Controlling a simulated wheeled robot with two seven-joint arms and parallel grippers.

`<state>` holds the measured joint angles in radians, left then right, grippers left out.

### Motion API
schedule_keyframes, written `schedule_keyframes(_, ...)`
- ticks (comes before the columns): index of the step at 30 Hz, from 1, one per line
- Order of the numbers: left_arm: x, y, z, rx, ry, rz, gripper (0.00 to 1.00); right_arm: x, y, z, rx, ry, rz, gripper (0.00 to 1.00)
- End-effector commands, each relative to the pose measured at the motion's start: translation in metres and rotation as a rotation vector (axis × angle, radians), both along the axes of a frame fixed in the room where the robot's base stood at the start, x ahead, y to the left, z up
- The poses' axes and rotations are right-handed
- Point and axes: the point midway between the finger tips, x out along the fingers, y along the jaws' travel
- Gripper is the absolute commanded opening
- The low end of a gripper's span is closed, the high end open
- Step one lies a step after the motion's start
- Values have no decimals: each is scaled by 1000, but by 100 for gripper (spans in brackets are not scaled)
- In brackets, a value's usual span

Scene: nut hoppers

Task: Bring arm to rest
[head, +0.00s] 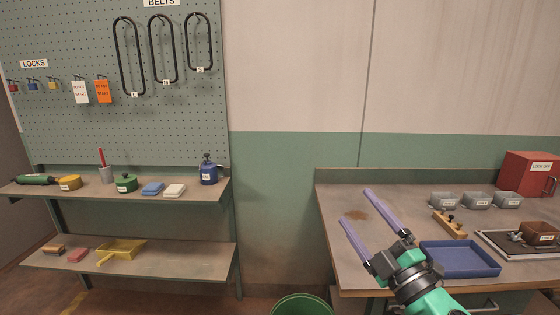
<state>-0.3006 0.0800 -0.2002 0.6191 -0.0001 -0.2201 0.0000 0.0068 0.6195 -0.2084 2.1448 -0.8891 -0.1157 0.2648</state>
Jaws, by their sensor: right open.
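My right gripper (372,217) shows at the lower middle right, with two long lavender fingers spread apart and nothing between them. Its green and grey arm comes in from the bottom edge. My left gripper and left arm are not in the head view.
A blue tray (460,259) lies close right of my right gripper. Behind it are a wooden block with knobs (449,225), grey bins (444,201) and a red box (527,174). A brown bin (540,233) sits far right. A green bucket (302,304) stands below, left of the bench.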

Motion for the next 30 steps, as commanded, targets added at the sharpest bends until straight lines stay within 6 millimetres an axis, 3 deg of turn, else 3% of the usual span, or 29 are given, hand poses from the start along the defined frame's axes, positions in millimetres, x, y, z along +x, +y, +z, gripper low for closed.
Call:
schedule_keyframes(1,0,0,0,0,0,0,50,5,-33,-27,178,125,-121,90)
schedule_keyframes(3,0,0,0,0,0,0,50,3,-75,-79,378,330,-292,90)
schedule_keyframes(6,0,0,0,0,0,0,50,-20,-107,-161,562,626,-478,90)
schedule_keyframes(8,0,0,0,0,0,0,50,-40,-114,-203,632,787,-558,90)
schedule_keyframes(12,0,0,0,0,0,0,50,-93,-111,-275,728,1103,-677,90)
schedule_keyframes(15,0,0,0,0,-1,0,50,-130,-102,-310,763,1295,-726,90)
schedule_keyframes(22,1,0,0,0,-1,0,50,-215,-70,-357,792,1690,-778,90)
schedule_keyframes(25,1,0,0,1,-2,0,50,-203,-71,-398,779,1691,-789,90)
schedule_keyframes(30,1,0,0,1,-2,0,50,-201,-70,-469,764,1717,-804,90)
